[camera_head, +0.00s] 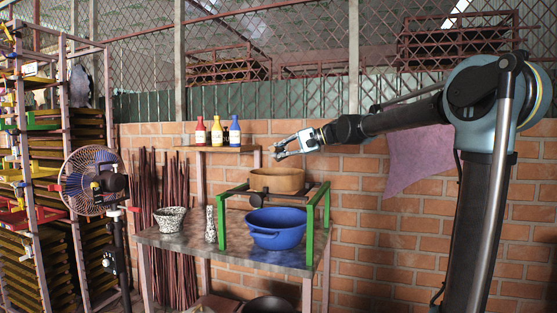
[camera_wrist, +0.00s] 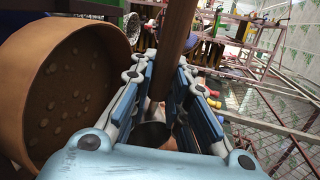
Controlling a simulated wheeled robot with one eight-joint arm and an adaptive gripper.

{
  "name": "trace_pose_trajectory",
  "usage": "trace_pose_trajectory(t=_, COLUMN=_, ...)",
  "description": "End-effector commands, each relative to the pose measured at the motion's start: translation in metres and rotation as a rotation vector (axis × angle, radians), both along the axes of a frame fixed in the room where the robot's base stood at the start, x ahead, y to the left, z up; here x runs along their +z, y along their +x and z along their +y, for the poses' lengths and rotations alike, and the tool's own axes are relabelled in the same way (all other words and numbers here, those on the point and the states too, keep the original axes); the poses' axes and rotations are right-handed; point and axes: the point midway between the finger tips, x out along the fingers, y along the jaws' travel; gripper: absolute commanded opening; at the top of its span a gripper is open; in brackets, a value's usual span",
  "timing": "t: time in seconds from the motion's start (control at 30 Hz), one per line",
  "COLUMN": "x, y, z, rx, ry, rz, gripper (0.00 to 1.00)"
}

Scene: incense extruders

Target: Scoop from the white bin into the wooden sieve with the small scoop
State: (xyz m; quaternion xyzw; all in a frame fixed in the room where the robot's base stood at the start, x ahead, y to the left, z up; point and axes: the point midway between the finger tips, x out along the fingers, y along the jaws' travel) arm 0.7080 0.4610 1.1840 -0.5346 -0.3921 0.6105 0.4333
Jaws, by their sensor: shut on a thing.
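My gripper (camera_head: 281,148) is just above the wooden sieve (camera_head: 277,181), which rests on a green stand. In the wrist view the gripper is shut on the small scoop, whose brown handle (camera_wrist: 177,42) runs between the fingers. The scoop's dark bowl (camera_wrist: 154,134) is partly hidden by the gripper; its contents cannot be told. The sieve's round wooden wall (camera_wrist: 22,75) fills the left of the wrist view, with pale spots on its brown inside. The speckled white bin (camera_head: 170,219) stands on the table's left side, apart from my gripper; its contents are too small to tell.
A blue basin (camera_head: 277,230) sits beneath the sieve within the green stand (camera_head: 222,222). A speckled vase (camera_head: 210,225) stands between bin and stand. Several coloured bottles (camera_head: 216,133) are on a shelf behind. A fan (camera_head: 92,181) stands left of the table (camera_head: 187,246).

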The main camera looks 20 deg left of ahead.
Motion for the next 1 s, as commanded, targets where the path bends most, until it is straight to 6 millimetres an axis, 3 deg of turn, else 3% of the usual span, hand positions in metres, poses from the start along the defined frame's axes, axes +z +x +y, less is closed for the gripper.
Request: trace_pose_trajectory(t=1.0, x=0.024, y=0.0, z=0.002, rx=0.003, ry=-0.854, rz=-0.098, gripper=0.0)
